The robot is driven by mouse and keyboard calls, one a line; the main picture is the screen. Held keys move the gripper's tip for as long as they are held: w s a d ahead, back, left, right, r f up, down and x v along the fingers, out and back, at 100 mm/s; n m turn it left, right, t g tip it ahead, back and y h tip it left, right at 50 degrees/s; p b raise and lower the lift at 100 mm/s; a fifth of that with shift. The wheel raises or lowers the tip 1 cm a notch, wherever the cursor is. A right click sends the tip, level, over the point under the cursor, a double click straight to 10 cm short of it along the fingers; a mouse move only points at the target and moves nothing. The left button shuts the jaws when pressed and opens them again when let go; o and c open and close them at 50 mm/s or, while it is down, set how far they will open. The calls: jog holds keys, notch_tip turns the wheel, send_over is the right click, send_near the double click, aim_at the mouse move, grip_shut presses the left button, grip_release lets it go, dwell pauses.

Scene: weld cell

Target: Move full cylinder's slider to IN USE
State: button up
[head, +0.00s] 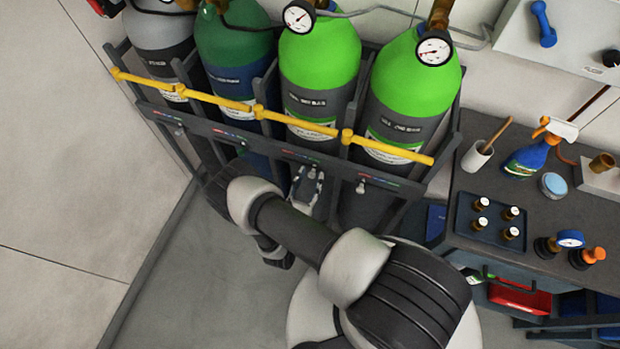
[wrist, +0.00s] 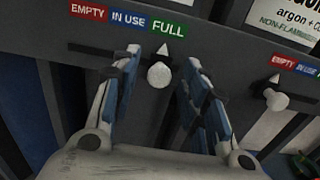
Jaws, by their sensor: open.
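In the wrist view a pale slider knob (wrist: 159,75) with a pointer sits at the right end of its slot, pointing at the green FULL label (wrist: 168,28). IN USE (wrist: 127,20) and EMPTY (wrist: 88,12) are to its left. My gripper (wrist: 160,64) is open, with blue-padded fingers either side of the knob and visible gaps. In the head view my gripper (head: 307,187) is at the rail below the third cylinder (head: 319,62), lime green. Another slider (wrist: 275,98), to the right, points near EMPTY; it belongs to the right lime cylinder (head: 415,80).
A grey cylinder (head: 160,35) and a dark green cylinder (head: 235,40) stand on the left in the rack. A yellow bar (head: 300,122) crosses all the cylinders. A bench (head: 465,185) with a spray bottle (head: 527,158) and small gauges stands right. Floor is clear at left.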

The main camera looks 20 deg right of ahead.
jog(key=shift+w+d, duration=0.2)
jog(key=shift+w, duration=0.05)
jog(key=shift+c, duration=0.3)
grip_shut()
dwell(0.5)
